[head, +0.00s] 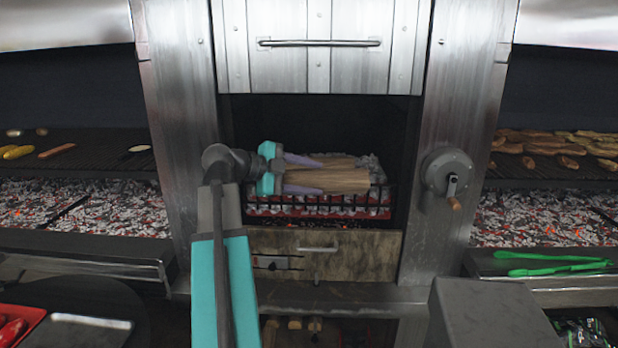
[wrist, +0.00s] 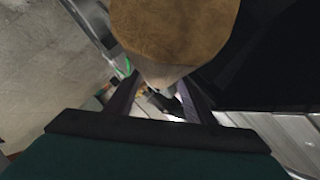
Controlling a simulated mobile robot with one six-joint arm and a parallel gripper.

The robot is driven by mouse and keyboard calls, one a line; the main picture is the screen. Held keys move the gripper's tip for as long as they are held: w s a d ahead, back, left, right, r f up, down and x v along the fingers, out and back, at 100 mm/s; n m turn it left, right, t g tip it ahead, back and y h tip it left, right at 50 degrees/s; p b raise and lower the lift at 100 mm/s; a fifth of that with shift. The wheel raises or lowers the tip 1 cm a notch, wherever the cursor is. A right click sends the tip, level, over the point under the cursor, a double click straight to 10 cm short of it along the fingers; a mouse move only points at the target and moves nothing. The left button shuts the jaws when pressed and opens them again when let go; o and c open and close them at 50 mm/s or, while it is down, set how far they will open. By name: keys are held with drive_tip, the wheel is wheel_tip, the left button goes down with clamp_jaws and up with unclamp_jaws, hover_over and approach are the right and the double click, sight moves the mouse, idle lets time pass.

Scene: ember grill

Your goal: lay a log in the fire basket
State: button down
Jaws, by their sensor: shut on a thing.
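My gripper (head: 303,175) is shut on a log (head: 345,180), with its purple fingers on the log's left part. The log lies level, its length running left to right, over the fire basket (head: 320,208), a black barred rack with glowing coals in it. I cannot tell whether the log touches the coals or the basket. In the wrist view the log's brown cut end (wrist: 175,30) fills the top middle, between the fingers (wrist: 160,100).
A metal door with a handle (head: 320,43) is raised above the firebox. A crank wheel (head: 447,172) is on the right post. Grills with food flank the opening. Green tongs (head: 555,266) lie on the right ledge. More logs (head: 295,324) are stored below.

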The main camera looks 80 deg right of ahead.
drive_tip(key=shift+d+r, duration=0.1)
drive_tip(key=shift+d, duration=0.05)
drive_tip(key=shift+w+d+f+p, duration=0.15)
drive_tip(key=shift+w+d+p, duration=0.5)
drive_tip(key=shift+d, duration=2.6)
drive_tip(key=shift+w+d+f+p, duration=0.15)
drive_tip(key=shift+d+p, duration=1)
drive_tip(key=shift+d, duration=2.1)
drive_tip(key=shift+w+d+f+p, duration=0.25)
drive_tip(key=shift+d+p, duration=0.65)
drive_tip(key=shift+d, duration=2.35)
drive_tip(key=d+f+b, duration=0.1)
drive_tip(key=b, duration=0.1)
drive_tip(key=d+f+b, duration=0.1)
drive_tip(key=f+b, duration=0.1)
drive_tip(key=d+f+b, duration=0.2)
drive_tip(key=shift+w+f+b, duration=0.1)
drive_tip(key=shift+w+b, duration=0.25)
drive_tip(key=shift+b, duration=0.05)
drive_tip(key=c, duration=0.8)
unclamp_jaws()
drive_tip(key=shift+o, duration=0.2)
drive_tip(key=shift+f, duration=0.25)
